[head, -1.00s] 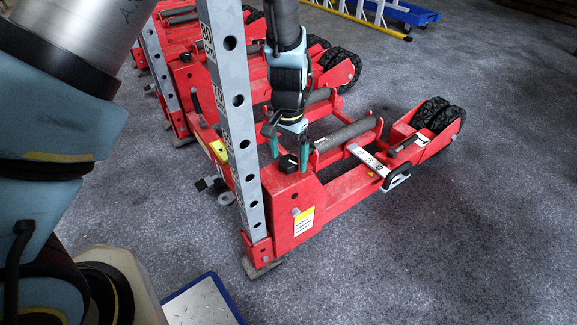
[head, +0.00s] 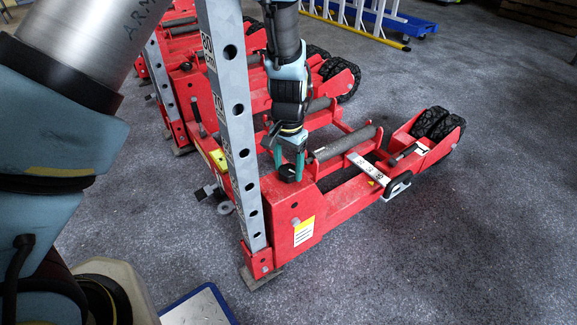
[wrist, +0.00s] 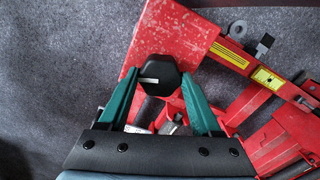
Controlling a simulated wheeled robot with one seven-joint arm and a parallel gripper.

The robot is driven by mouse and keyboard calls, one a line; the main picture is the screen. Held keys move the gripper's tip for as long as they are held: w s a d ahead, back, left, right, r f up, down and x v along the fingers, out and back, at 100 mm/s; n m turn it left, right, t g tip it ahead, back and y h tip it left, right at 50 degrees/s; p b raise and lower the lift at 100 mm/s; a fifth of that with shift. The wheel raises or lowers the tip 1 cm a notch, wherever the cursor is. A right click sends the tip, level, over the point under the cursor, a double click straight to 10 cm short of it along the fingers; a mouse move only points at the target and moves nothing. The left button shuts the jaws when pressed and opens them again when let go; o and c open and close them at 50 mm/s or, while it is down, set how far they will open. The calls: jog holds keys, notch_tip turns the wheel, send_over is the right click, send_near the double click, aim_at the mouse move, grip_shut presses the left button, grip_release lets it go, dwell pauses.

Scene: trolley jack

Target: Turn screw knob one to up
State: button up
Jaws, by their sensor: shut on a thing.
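The screw knob is a black, faceted knob (wrist: 160,70) with a short pale line on its top; the line lies roughly sideways in the wrist view. It sits on the red jack's end block (head: 285,212), and in the head view the knob (head: 287,173) is partly covered by my fingers. My gripper (head: 290,163) points down over the block. In the wrist view my gripper's green fingers (wrist: 161,76) stand on either side of the knob, shut on it. The knob's underside is hidden.
A grey upright bar with holes (head: 238,120) rises close left of my gripper. The jack's roller (head: 345,143) and black wheels (head: 437,120) extend right. More red jacks stand behind. The grey floor (head: 450,240) at right is clear.

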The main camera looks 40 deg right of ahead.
jog(key=shift+c, duration=1)
jog(key=shift+r+p, duration=0.1)
jog(key=shift+p, duration=0.2)
jog(key=n+p, duration=0.2)
jog(key=shift+r+n+p, duration=0.15)
jog(key=shift+n+p, duration=0.25)
jog(key=n+p, duration=0.3)
jog(key=shift+n, duration=0.3)
jog(key=n+p, duration=0.3)
jog(key=shift+n, duration=0.3)
jog(key=shift+f+n+p, duration=0.2)
jog(key=shift+n+p, duration=0.9)
jog(key=shift+n, duration=0.8)
jog(key=shift+w, duration=0.1)
